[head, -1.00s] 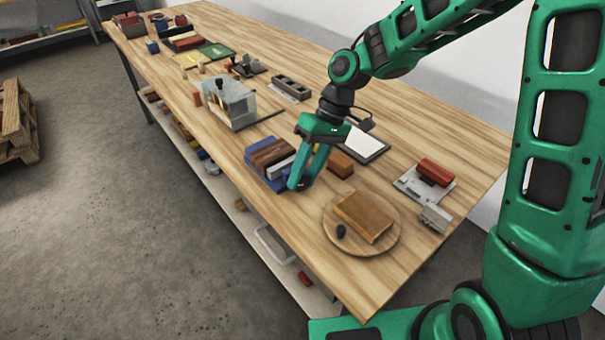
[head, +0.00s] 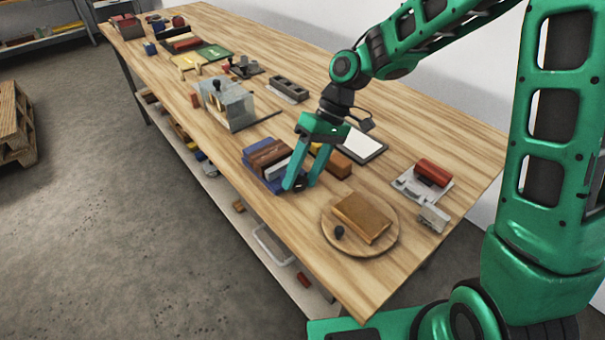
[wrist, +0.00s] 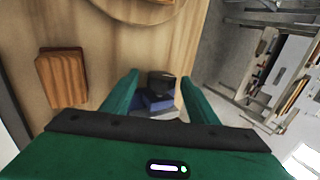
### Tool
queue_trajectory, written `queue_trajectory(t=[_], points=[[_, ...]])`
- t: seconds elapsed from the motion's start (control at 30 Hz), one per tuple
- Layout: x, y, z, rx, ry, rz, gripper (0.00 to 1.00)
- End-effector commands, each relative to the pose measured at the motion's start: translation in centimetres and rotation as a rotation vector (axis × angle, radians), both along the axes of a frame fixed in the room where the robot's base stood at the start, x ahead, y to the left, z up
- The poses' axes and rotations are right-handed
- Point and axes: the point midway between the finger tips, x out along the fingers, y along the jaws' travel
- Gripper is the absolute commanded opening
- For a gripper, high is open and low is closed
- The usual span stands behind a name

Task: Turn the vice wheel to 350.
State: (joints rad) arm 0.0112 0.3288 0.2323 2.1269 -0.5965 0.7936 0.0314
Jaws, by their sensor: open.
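A blue vice-like body (head: 252,164) holding brown and pale blocks stands near the table's front edge in the head view. A small dark round part (head: 299,184) at its near end looks like the wheel. My gripper (head: 300,186) is open, pointing down, with its teal fingers on either side of that part. In the wrist view, a black part (wrist: 161,82) and blue metal (wrist: 158,103) lie between the spread fingers (wrist: 160,77). I cannot tell whether the fingers touch the wheel. No number on it can be read.
A brown block (head: 338,165) stands just right of the gripper, and also shows in the wrist view (wrist: 62,78). A round wooden board (head: 332,241) with a brown slab lies in front. A flat framed panel (head: 362,146) and a clear-sided box fixture (head: 228,105) stand farther back.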

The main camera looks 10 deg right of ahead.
Motion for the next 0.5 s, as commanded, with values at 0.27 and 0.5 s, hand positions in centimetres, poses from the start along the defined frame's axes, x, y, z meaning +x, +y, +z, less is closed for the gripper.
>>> queue_trajectory(t=[0.27, 0.5], points=[[1.3, -1.6, 3.4, 0.001, -0.005, -0.003, 0.53], [2.5, -3.5, 7.1, -0.001, -0.005, -0.003, 0.53]])
